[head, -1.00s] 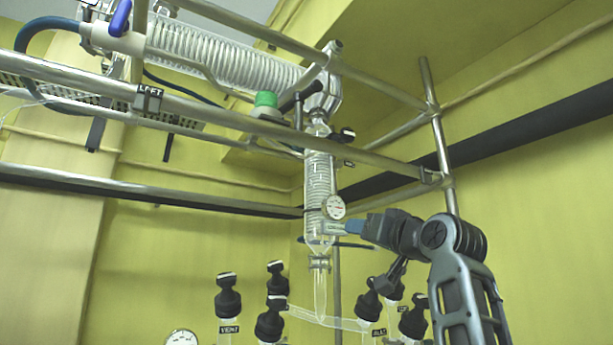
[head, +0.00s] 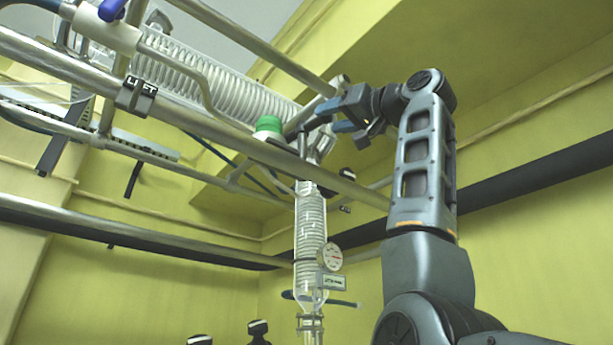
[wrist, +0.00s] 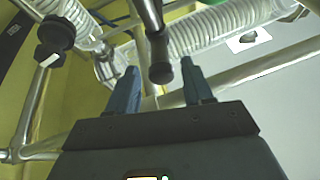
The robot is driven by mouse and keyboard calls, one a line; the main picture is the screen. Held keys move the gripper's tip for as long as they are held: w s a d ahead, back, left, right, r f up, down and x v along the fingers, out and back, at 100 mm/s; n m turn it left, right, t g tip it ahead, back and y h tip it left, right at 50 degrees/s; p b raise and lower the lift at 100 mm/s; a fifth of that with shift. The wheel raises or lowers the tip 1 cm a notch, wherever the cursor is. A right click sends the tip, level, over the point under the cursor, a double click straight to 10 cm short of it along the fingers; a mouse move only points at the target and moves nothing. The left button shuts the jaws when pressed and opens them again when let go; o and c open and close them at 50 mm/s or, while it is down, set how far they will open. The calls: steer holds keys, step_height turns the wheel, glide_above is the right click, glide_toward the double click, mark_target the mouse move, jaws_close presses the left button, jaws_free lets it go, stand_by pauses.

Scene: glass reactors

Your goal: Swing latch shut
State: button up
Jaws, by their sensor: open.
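My gripper (head: 334,117) is raised beside the joint at the lower end of the slanted coil condenser (head: 205,75). Its two blue fingers (wrist: 159,72) are apart. In the wrist view, a metal rod with a dark rounded end (wrist: 160,72) lies between the fingers in the picture; I cannot tell whether it touches them. A dark lever-like piece (head: 303,143) shows by this joint in the head view, left of the fingers. It may be the latch, but its position is hard to read. Nothing is clearly held.
Metal frame rails (head: 240,135) cross in front of and around the joint. A green cap (head: 268,125) sits close left of my gripper. The upright glass column (head: 311,225) with a round gauge (head: 330,257) hangs below. Open space lies to the right.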

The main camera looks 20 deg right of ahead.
mark_target(318, 121)
steer(key=p+x, duration=0.2)
steer(key=x, duration=0.3)
steer(key=shift+w+r, duration=0.15)
steer(key=shift+w+a+r, duration=0.1)
steer(key=shift+w+a, duration=0.25)
steer(key=shift+w, duration=0.25)
steer(key=shift+c, duration=0.3)
jaws_close()
